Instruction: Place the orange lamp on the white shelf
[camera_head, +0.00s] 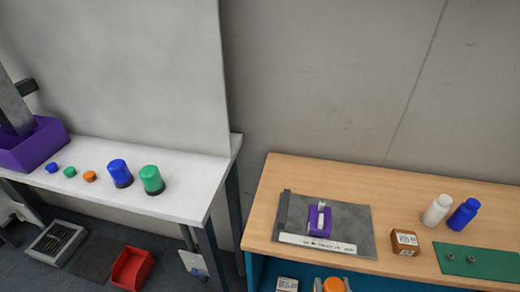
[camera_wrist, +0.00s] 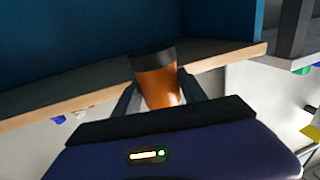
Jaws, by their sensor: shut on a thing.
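The orange lamp (camera_wrist: 160,88) has a dark base and sits between the two fingers of my gripper (camera_wrist: 156,84), which is shut on it. In the wrist view its dark base overlaps a wooden board of the blue cabinet; whether they touch I cannot tell. In the head view the lamp (camera_head: 333,286) shows at the bottom edge, in front of the blue cabinet under the wooden table, mostly cut off. The white shelf (camera_head: 95,175) is at the left. A blue lamp (camera_head: 120,172) and a green lamp (camera_head: 151,179) stand upright on it.
Small blue, green and orange buttons (camera_head: 89,176) and a purple bin (camera_head: 35,146) are on the white shelf. The wooden table (camera_head: 262,215) carries a scanner mat, a small box and bottles. A red bin (camera_head: 132,268) lies on the floor. The shelf's right end is clear.

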